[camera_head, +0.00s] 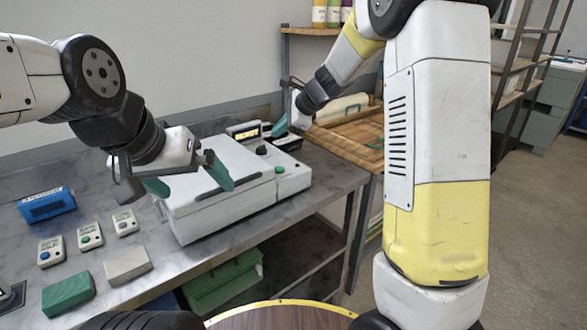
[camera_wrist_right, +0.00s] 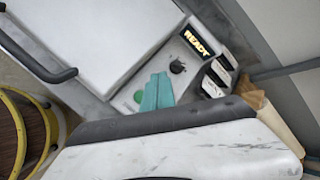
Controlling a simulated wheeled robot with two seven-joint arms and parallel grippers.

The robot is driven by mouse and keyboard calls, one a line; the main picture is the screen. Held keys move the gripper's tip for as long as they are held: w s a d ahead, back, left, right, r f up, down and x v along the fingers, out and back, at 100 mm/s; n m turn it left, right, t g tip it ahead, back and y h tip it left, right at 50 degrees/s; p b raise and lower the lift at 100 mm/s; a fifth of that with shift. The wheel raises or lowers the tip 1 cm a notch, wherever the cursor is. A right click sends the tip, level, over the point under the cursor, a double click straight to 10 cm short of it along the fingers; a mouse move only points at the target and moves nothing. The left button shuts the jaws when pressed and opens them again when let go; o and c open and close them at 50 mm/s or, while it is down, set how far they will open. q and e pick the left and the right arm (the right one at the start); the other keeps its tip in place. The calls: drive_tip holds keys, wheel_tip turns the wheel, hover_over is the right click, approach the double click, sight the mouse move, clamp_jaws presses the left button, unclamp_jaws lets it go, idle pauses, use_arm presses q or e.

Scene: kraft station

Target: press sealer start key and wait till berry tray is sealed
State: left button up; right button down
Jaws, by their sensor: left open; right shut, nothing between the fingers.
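The sealer (camera_head: 215,205) is a white box on the steel table, its lid down. Its black knob (camera_head: 261,150) and green button (camera_head: 279,169) are on the right side panel. They also show in the right wrist view, the knob (camera_wrist_right: 177,67) and the green button (camera_wrist_right: 138,97), with a lit display reading "READY" (camera_wrist_right: 198,42). My right gripper (camera_head: 280,126) is shut and empty over the panel's rear; its teal fingers (camera_wrist_right: 157,90) appear between knob and button, contact unclear. My left gripper (camera_head: 190,178) is open and empty near the sealer's left side. No berry tray is visible.
Several small button boxes (camera_head: 90,236), a blue box (camera_head: 47,204), a green block (camera_head: 68,294) and a beige block (camera_head: 127,264) are on the table at left. A wooden tray (camera_head: 345,142) is to the right. Green bins (camera_head: 222,285) are below.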

sight(282, 169)
drive_tip(key=shift+w+d+f+m, duration=0.25)
drive_tip(key=shift+d+f+m, duration=0.05)
drive_tip(key=shift+f+m, duration=0.1)
drive_tip(key=shift+f, duration=4.35)
drive_tip(key=shift+f, duration=0.4)
drive_tip(key=shift+f, duration=0.45)
drive_tip(key=shift+r, duration=0.9)
